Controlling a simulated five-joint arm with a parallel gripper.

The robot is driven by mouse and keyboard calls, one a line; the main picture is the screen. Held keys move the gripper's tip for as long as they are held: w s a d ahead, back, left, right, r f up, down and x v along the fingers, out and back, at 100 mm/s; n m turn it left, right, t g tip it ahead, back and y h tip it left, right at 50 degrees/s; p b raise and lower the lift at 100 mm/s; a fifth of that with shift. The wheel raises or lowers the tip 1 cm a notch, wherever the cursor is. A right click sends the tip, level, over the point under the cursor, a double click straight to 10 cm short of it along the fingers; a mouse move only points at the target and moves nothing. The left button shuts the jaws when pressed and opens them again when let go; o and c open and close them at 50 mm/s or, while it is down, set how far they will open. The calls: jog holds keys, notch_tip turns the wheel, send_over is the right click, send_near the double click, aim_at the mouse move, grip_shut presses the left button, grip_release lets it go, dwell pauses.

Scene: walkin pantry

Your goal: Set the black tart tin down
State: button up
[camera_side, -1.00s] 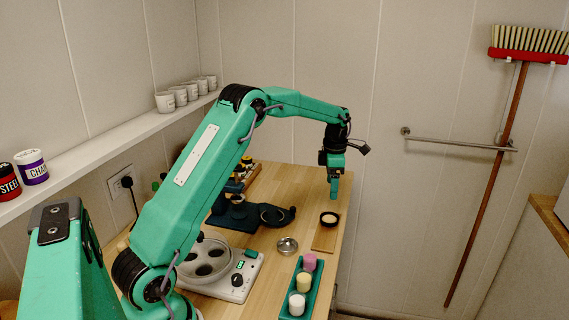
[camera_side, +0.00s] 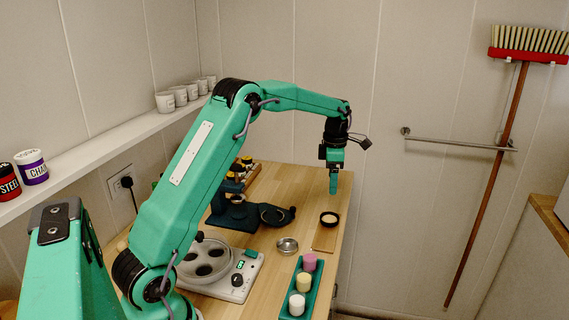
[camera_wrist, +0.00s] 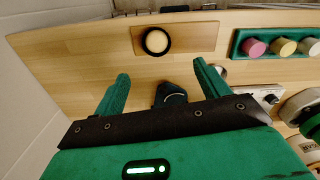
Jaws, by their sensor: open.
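The black tart tin (camera_side: 329,223), a small dark ring with a pale cream middle, sits flat on a wooden board (camera_side: 325,240) near the right edge of the counter. In the wrist view the tin (camera_wrist: 156,41) lies on the board (camera_wrist: 198,38), beyond my fingertips. My gripper (camera_side: 333,187) is above the counter, higher than the tin and apart from it. In the wrist view its two green fingers (camera_wrist: 163,82) are spread with nothing held between them.
A green tray (camera_side: 285,308) holds pink, yellow and white pieces. A small metal dish (camera_side: 287,245) is beside it. A white appliance with round wells (camera_side: 238,285) and a dark teal stand (camera_side: 225,217) are to the left. Bare counter (camera_side: 300,180) lies behind.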

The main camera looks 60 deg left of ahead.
jog(key=s+d+r+m+t, duration=0.3)
jog(key=s+d+r+m, duration=0.9)
jog(key=s+r+m, duration=0.15)
jog(key=s+d+f+m+t, duration=0.1)
jog(key=s+d+m, duration=0.2)
jog(key=s+m, duration=0.4)
jog(key=s+d+f+m+t, duration=0.1)
jog(key=s+d+f+m, duration=0.1)
jog(key=s+m, duration=0.6)
jog(key=s+d, duration=0.1)
jog(key=s, duration=0.1)
jog(key=shift+s+f, duration=0.25)
jog(key=shift+s, duration=0.05)
